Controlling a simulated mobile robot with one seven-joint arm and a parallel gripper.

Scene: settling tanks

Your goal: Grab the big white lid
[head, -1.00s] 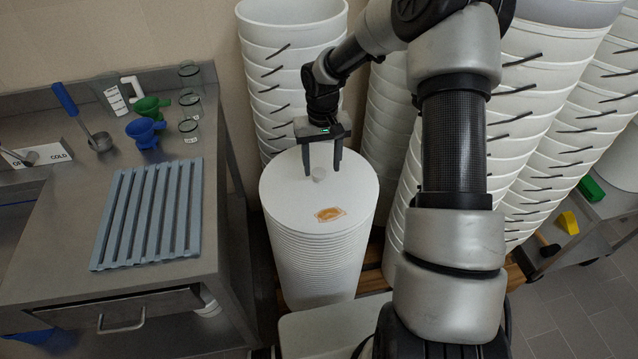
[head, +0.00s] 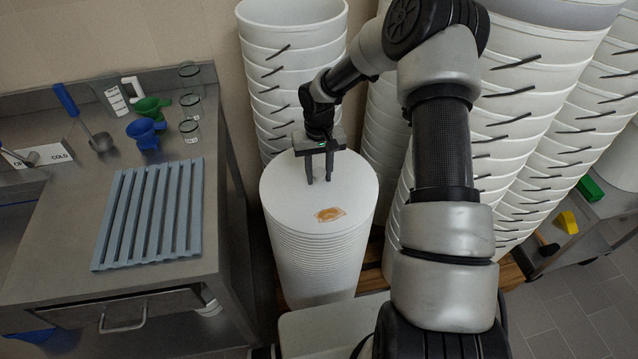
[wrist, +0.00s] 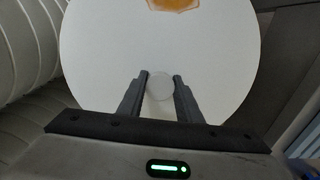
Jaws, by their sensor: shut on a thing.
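The big white lid (head: 285,205) is the round top of a tall stack of white lids in the head view. It has a small pale round knob near its middle and an orange-brown patch (head: 330,214) toward the front. In the wrist view the lid (wrist: 100,45) fills the upper middle, with the knob (wrist: 159,86) between the fingertips. My gripper (head: 319,182) points down at the lid and is shut on the knob. In the head view the fingers hide the knob. The lid lies flat on the stack, and I see no gap beneath it.
Tall stacks of white buckets (head: 290,50) stand behind and to the right (head: 525,90). A steel counter (head: 60,220) at the left holds a blue-grey ribbed mat (head: 150,215), funnels and a ladle. A cart (head: 600,215) with green and yellow things stands at the far right.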

